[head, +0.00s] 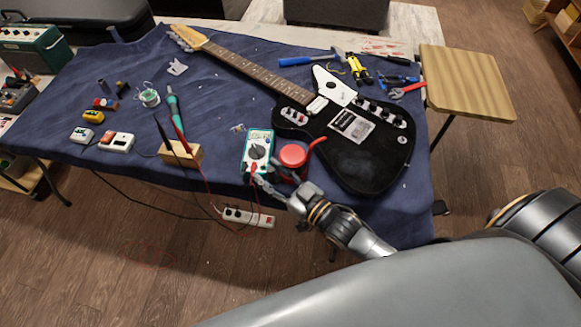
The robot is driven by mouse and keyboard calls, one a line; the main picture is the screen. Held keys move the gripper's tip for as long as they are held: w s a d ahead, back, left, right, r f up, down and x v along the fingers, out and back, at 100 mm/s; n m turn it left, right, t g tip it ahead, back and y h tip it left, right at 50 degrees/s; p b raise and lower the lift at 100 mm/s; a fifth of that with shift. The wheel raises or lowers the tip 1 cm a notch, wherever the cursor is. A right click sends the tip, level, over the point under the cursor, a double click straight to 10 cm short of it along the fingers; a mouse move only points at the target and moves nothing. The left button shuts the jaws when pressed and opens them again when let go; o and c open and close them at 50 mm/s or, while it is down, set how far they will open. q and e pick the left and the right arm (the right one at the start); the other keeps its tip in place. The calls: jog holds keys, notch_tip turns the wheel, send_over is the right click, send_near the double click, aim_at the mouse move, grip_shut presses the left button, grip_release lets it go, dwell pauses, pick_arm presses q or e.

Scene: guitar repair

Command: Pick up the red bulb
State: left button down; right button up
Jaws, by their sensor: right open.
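The red bulb (293,155) is a round red thing with a short spout pointing up to the right. It lies near the front edge of the blue-covered table (215,110), between a multimeter and the guitar's body. My right gripper (275,180) reaches in from the right and is open just in front of the bulb, at the table's front edge. The fingers are small here, and I cannot tell whether they touch the bulb. My left gripper is not in view.
The multimeter (257,150) stands close on the bulb's left. The black electric guitar (365,150) lies close on its right. A soldering iron (175,110), a wooden block (182,154) and small pedals lie further left. Tools lie at the back right, beside a wooden stool (465,80).

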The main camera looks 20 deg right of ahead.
grip_shut()
jog(key=shift+r, duration=0.15)
